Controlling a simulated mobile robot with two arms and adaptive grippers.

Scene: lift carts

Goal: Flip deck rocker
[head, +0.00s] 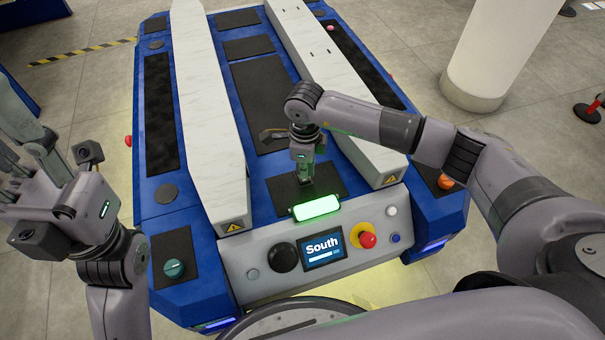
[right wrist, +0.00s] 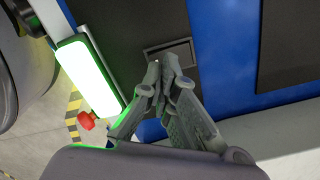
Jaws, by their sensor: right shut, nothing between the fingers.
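The deck rocker (right wrist: 170,54) is a small dark rectangular switch set in a black panel (head: 275,197) on the cart's deck. It shows in the right wrist view just beyond my fingertips; in the head view my right gripper hides it. My right gripper (head: 305,180) points down at that panel, behind the lit green bar. Its fingers, also in the right wrist view (right wrist: 164,74), are shut and empty, with the tips at the rocker's near edge. I cannot tell whether they touch it. My left gripper (head: 22,180) is at the far left, away from the deck, its fingertips unclear.
The blue cart (head: 155,200) carries two long pale beams (head: 205,100) flanking the panel. Its front console has a glowing green bar (head: 316,208), a "South" screen (head: 323,250), a black knob (head: 283,257) and a red stop button (head: 367,240). A white pillar (head: 490,60) stands right.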

